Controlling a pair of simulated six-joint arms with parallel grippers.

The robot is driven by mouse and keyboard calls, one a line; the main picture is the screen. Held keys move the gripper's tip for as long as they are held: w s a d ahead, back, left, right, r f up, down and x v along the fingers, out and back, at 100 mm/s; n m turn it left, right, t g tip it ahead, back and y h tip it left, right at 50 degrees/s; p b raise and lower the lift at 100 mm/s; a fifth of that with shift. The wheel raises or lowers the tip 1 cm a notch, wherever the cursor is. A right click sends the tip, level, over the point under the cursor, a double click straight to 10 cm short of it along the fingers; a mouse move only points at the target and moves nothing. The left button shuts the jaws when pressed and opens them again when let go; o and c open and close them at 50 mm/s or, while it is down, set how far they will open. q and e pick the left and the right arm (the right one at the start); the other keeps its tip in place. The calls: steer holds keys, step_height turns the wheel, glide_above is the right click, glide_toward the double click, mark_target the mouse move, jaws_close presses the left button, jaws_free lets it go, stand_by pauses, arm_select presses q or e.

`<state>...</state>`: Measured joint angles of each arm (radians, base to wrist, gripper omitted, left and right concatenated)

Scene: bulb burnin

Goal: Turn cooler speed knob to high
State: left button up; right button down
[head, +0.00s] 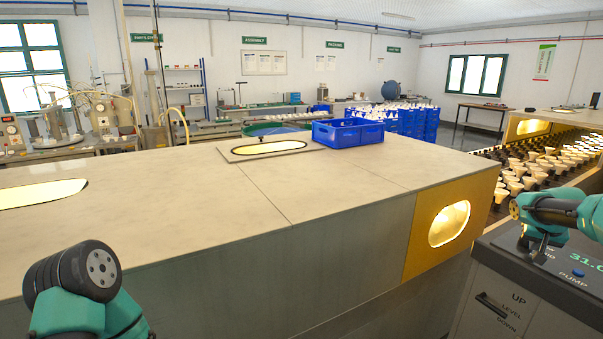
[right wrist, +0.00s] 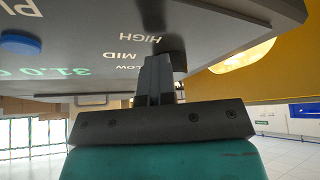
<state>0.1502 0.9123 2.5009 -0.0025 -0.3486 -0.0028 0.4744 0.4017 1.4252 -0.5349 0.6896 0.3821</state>
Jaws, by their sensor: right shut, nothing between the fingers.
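The cooler's dark control panel (head: 510,249) is at the right of the head view, with a lit "31.0" display. My right gripper (head: 541,250) is over the panel beside the speed labels and partly covers them. In the right wrist view the panel (right wrist: 100,20) appears upside down with HIGH, MID and LOW printed on it. A dark shape that looks like the speed knob (right wrist: 171,44) is right at the fingertips of my right gripper (right wrist: 158,62). The fingers are together and partly hide it; contact and pointer setting are unclear. My left gripper is out of view.
A blue PUMP button (head: 578,272) is on the panel, and an UP/DOWN level switch (head: 497,307) is on the front. A long pale-topped cabinet (head: 250,190) stands left of the cooler, with a blue crate (head: 347,134) on it. A conveyor of bulbs runs behind.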

steer(key=shift+w+a+f, duration=0.3)
steer(key=shift+a+f, duration=0.15)
steer(key=shift+a, duration=0.2)
steer(key=shift+w+a+r, duration=0.1)
steer(key=shift+w+a, duration=0.3)
steer(key=shift+w, duration=0.2)
steer(key=shift+s, duration=0.15)
steer(key=shift+s+a, duration=0.15)
steer(key=shift+s, duration=0.1)
steer(key=shift+r, duration=0.15)
steer(key=shift+w+r, duration=0.1)
steer(key=shift+r, duration=3)
